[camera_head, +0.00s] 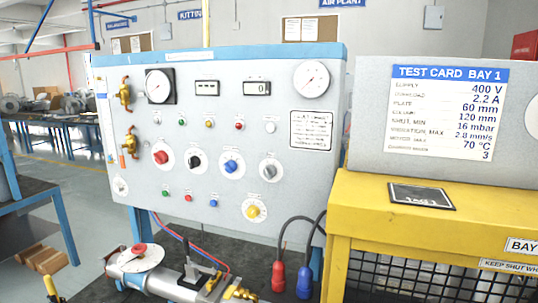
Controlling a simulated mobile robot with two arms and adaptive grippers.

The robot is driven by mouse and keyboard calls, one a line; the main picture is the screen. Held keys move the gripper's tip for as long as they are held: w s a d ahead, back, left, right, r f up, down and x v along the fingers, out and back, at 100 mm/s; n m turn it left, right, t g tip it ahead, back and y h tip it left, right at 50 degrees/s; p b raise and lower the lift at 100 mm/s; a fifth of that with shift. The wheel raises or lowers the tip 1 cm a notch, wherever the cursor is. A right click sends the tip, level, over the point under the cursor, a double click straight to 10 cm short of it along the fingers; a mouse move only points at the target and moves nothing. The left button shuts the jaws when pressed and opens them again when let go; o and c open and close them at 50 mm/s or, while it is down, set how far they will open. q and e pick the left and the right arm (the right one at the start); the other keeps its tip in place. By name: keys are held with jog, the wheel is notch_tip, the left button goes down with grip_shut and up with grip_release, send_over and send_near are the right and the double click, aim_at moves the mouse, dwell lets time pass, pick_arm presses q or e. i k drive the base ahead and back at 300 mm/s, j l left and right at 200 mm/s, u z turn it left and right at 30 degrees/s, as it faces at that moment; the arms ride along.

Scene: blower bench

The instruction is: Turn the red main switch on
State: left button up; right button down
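A grey control panel (225,120) with a blue top edge stands upright on the bench. A red rotary knob (160,157) on a white round plate sits at the left end of its middle knob row. It is the large red switch on the panel; its label and pointer position are too small to read. To its right are a black knob (194,161), a blue knob (231,166) and a grey knob (269,172). A yellow knob (252,211) is lower down. Neither of my grippers shows in the head view, and nothing covers the red knob.
Brass valves (129,142) stick out at the panel's left edge. A metal pipe assembly with a red-topped dial (139,248) lies in front. Red (278,277) and blue (304,283) plugs hang on cables.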

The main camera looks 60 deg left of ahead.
aim_at(160, 157)
jog(key=u, duration=2.2)
